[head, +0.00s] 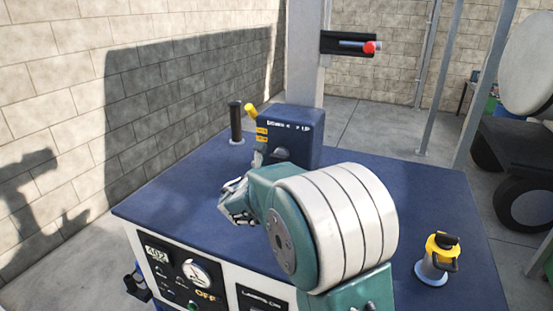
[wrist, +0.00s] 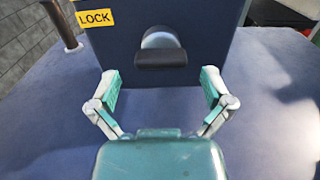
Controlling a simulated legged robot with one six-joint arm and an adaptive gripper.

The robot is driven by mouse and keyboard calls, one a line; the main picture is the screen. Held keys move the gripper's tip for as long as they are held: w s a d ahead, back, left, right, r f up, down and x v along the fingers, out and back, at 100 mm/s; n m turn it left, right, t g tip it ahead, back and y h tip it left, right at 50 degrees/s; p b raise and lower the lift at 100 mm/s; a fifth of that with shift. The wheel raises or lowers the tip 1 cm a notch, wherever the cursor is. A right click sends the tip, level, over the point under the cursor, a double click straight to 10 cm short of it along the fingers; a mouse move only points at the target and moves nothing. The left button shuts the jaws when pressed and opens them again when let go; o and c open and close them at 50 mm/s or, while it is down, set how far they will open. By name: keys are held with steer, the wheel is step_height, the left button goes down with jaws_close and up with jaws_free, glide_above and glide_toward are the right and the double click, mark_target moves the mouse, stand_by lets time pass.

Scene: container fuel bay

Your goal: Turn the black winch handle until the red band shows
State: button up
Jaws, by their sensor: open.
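A dark blue box (head: 305,150) stands on the blue-topped bench. On its front face is a black handle (wrist: 160,61) in front of a round grey hub (wrist: 160,38). The handle lies level in the wrist view; in the head view it is small and dark (head: 281,155). My gripper (wrist: 160,82) is open and empty, with its two teal-padded fingers apart on either side below the handle, not touching it. In the head view my gripper (head: 236,203) is partly hidden by my arm. I see no red band on the box.
A yellow LOCK label (wrist: 95,18) is on the box, with a yellow lever (head: 251,111) at its top left. A black upright post (head: 236,122) stands left. A yellow-and-black fixture (head: 437,262) is at right. A red knob (head: 369,47) sits on the column behind.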

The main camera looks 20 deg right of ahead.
mark_target(278, 160)
steer(key=x, duration=0.3)
steer(key=shift+s+d, duration=0.15)
steer(key=shift+d, duration=0.05)
steer(key=shift+a, duration=0.55)
steer(key=c, duration=0.4)
steer(key=shift+d, duration=0.3)
steer(key=c, duration=0.7)
steer(key=shift+o, duration=0.2)
